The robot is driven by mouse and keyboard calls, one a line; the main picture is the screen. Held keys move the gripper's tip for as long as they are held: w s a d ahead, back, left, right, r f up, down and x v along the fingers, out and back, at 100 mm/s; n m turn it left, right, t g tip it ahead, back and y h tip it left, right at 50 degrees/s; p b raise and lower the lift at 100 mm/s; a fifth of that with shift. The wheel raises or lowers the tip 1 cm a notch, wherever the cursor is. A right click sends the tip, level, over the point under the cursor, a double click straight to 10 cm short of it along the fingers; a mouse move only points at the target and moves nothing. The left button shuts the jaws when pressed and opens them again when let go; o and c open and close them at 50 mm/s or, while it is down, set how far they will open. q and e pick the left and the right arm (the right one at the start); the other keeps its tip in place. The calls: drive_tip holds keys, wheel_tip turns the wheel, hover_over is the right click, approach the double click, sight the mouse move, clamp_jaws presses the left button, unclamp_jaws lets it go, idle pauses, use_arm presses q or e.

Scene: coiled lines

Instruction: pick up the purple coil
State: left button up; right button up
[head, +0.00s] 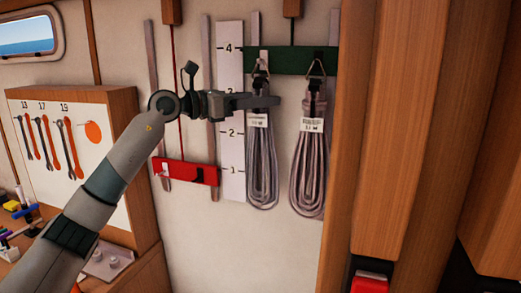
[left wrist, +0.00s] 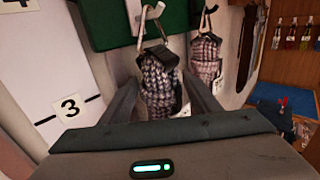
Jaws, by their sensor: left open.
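Two long coils hang side by side from metal hooks on a dark green rail (head: 290,61). The left coil (head: 262,165) is muted grey-purple and the right coil (head: 308,172) is more pinkish; each has a white label. My left gripper (head: 268,101) is open at the top of the left coil, just below its hook. In the left wrist view, my left gripper's fingers (left wrist: 161,80) stand on either side of this coil (left wrist: 157,78), and the right coil (left wrist: 206,55) hangs beyond. I cannot tell whether the fingers touch it. My right gripper is not in view.
A numbered white scale board (head: 231,150) stands just left of the coils. A lower red rail (head: 186,172) hangs further left. A tool board (head: 70,125) with wrenches is at the left. A wooden post (head: 345,150) stands close on the right.

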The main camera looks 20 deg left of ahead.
use_arm(q)
clamp_jaws()
drive_tip(key=shift+r, duration=0.1)
drive_tip(key=shift+r, duration=0.15)
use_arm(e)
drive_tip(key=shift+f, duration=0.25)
